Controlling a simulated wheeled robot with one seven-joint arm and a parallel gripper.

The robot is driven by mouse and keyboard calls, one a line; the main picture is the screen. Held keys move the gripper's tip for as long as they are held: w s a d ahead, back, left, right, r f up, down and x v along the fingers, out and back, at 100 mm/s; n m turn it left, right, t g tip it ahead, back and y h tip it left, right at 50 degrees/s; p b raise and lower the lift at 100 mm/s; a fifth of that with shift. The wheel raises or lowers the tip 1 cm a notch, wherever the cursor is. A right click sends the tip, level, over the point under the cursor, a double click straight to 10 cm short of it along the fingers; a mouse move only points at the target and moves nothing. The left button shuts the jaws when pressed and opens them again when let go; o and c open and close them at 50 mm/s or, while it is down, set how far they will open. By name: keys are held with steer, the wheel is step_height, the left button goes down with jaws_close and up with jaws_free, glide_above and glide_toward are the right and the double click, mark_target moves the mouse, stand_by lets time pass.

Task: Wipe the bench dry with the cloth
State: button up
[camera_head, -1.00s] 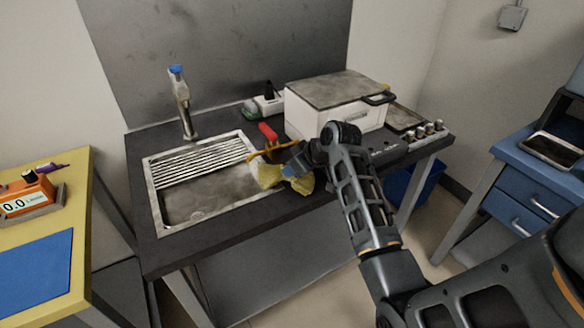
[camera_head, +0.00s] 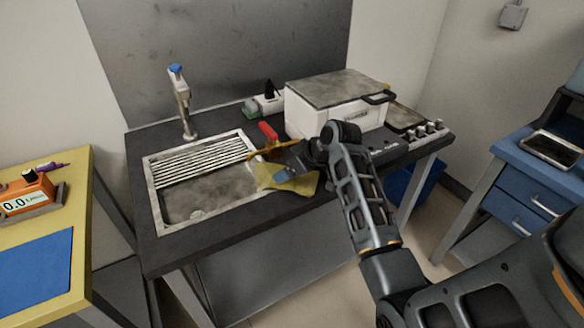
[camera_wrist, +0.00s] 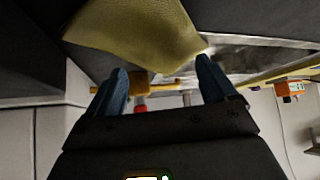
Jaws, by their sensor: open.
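The yellow cloth (camera_head: 301,184) lies spread on the dark bench top (camera_head: 222,225), its left end at the right rim of the sink. In the wrist view the cloth (camera_wrist: 140,36) lies just beyond the fingertips, its corner near the right finger. My gripper (camera_head: 283,174) is low over the bench at the cloth's upper edge. In the wrist view my gripper (camera_wrist: 163,78) shows two blue fingers wide apart with nothing held between them. My gripper and arm hide part of the bench right of the cloth. I cannot make out any wet patch on the bench.
The sink (camera_head: 158,218) with a ribbed drainer and a blue-topped tap (camera_head: 183,103) is left of the cloth. A red-handled tool (camera_head: 268,131) lies behind my gripper. A white lidded box (camera_head: 310,117) stands behind. The bench's front strip is clear.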

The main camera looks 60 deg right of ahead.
steer(key=shift+f, duration=0.15)
steer(key=shift+f+b, duration=0.5)
steer(key=shift+f, duration=0.3)
steer(key=shift+c, duration=0.6)
steer(key=shift+f, duration=0.1)
jaws_close()
steer(key=shift+s+r+p, duration=0.1)
steer(key=shift+r+p, duration=0.2)
